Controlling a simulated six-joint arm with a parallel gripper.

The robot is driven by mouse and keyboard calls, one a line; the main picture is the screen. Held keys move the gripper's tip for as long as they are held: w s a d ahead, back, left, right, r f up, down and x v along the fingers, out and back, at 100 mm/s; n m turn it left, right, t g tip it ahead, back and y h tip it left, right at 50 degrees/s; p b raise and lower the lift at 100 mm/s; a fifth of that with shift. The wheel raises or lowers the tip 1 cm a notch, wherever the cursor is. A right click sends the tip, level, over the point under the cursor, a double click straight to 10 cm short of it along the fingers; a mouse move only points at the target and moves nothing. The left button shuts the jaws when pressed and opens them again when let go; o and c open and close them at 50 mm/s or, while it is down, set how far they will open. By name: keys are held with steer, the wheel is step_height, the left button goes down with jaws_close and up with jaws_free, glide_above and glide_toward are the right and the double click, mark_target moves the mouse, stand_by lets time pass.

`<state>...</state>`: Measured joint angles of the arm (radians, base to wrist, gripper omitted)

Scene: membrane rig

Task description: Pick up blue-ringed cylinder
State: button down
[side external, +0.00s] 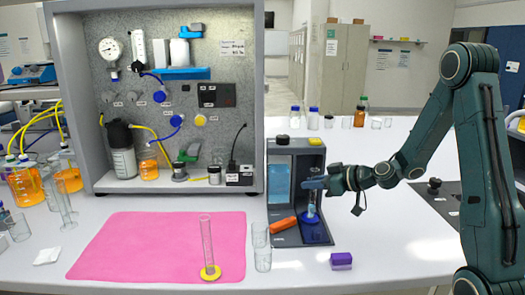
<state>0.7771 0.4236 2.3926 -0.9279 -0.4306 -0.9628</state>
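The blue-ringed cylinder (311,204) is a clear tube with a blue base, upright inside the right side of a dark grey open-fronted box (285,239). My gripper (312,183) reaches in from the right and is level with the upper part of the cylinder. Its fingers overlap the tube in this view. I cannot tell whether they touch it, or whether they are open or shut. The cylinder's top is partly hidden by the gripper.
A yellow-based cylinder (207,245) stands on the pink mat (140,245). The grey instrument panel (240,100) rises behind.

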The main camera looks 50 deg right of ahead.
steer(key=shift+r, duration=0.1)
stand_by(0.3)
step_height(320, 180, up, 20)
stand_by(0.8)
stand_by(0.5)
